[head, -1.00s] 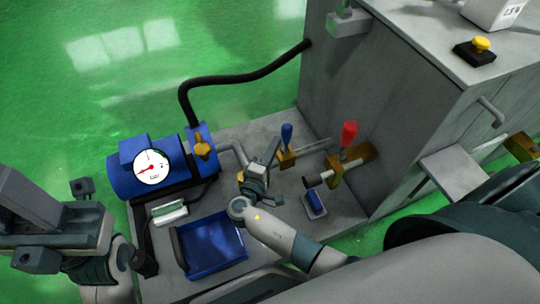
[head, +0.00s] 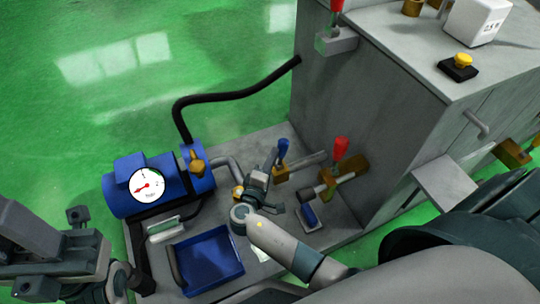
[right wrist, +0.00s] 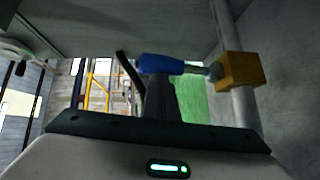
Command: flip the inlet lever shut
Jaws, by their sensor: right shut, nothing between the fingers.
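Two upright levers stand on the pipework: a blue-handled lever (head: 283,147) on a brass valve (head: 281,173), and a red-handled lever (head: 341,148) on a larger brass valve to its right. Which one is the inlet lever is not marked. My right gripper (head: 271,163) is shut and empty, just left of the blue handle. In the right wrist view the blue handle (right wrist: 160,64) lies across the picture above my dark fingers (right wrist: 161,100), close to them; contact cannot be told. My left gripper (head: 52,250) is at the far left, away from both levers; its jaws are unclear.
A blue pump with a round gauge (head: 146,185) and a blue tray (head: 207,262) stand left of my right arm. A black hose (head: 225,96) runs to the grey machine cabinet (head: 370,110). A small blue-topped part (head: 309,215) lies below the red lever.

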